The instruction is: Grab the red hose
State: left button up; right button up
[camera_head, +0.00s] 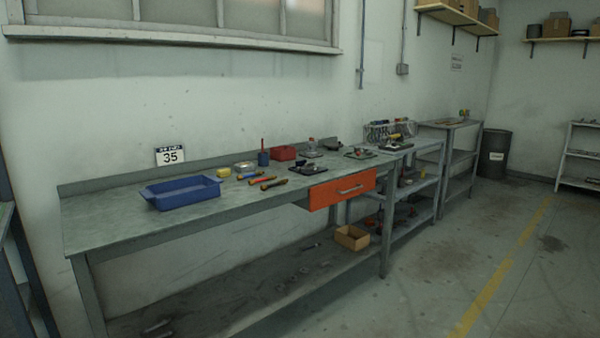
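I cannot make out a red hose anywhere in the head view. Red things that show are a small red box (283,153) on the workbench and the orange-red drawer (342,189) under its top. Neither looks like a hose. Neither of my grippers is in view.
A long grey workbench (110,219) runs along the wall, holding a blue tray (181,193), hand tools (262,182) and small parts. A cardboard box (352,237) sits on its lower shelf. A dark barrel (494,155) stands far right. The floor (450,265) at right is clear.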

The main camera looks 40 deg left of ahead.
aim_at(251, 182)
jog(key=u, duration=0.3)
jog(key=i, duration=1.85)
jog(key=u, duration=0.85)
